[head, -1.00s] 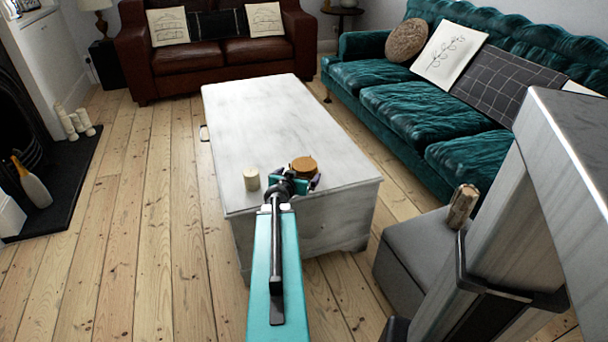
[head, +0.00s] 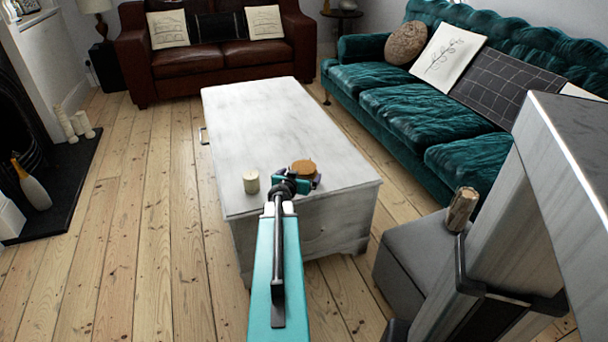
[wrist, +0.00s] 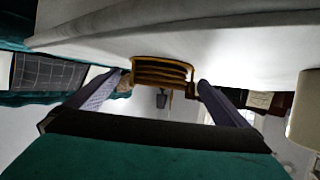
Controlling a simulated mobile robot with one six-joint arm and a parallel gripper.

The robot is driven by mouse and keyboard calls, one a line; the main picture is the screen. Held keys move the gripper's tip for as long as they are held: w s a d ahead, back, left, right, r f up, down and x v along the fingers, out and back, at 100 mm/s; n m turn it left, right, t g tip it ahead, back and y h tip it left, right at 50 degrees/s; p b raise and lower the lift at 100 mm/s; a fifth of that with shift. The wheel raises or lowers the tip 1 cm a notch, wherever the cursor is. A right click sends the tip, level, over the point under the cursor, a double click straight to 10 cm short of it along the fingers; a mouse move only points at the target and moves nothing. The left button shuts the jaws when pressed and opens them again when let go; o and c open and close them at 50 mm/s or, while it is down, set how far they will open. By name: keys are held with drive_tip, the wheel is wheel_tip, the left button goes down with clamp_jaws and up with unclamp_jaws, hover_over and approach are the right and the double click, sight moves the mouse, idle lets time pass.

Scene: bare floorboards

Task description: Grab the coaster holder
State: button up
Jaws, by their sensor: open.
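The coaster holder (head: 303,166), a round brown stack, stands on the near end of the white chest table (head: 265,125). In the wrist view, which looks upside down, the coaster holder (wrist: 162,72) shows as stacked brown discs with dark gaps. My gripper (head: 303,182) is just on the near side of it, low over the tabletop. In the wrist view my gripper (wrist: 163,82) is open, with one finger on each side of the holder. I cannot tell whether either finger touches it. The holder's lower near side is partly hidden by the gripper in the head view.
A cream candle (head: 251,181) stands on the table just left of my gripper; it also shows at the right of the wrist view (wrist: 304,112). A teal sofa (head: 420,115) is on the right. A grey ottoman (head: 410,255) is at the near right. The table's far part is clear.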

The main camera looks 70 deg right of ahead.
sight(302, 171)
drive_tip(key=shift+x, duration=1.9)
drive_tip(key=c, duration=0.9)
drive_tip(key=shift+r, duration=0.2)
drive_tip(key=shift+c, duration=0.2)
